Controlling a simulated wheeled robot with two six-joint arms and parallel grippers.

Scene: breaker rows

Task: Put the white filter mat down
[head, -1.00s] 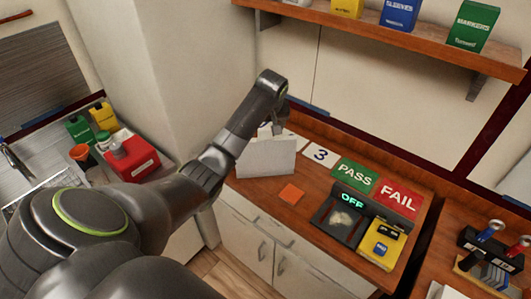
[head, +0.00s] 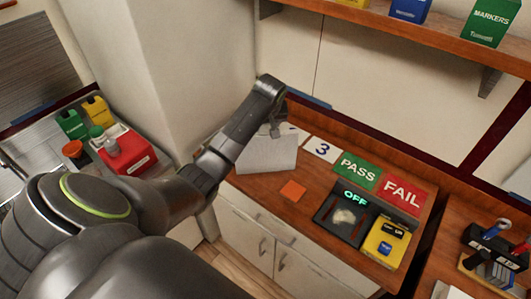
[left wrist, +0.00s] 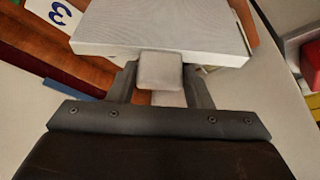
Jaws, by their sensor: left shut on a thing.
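The white filter mat (head: 267,157) is a flat, pale panel at the left end of the wooden counter in the head view. My left gripper (head: 275,130) is at its upper edge. In the left wrist view the mat (left wrist: 165,25) reaches forward from the jaws, and my left gripper (left wrist: 160,75) is shut on a small pale tab at its near edge. The mat looks tilted; I cannot tell whether its lower edge touches the counter. My right gripper is not in view.
A shelf (head: 440,38) hangs above.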

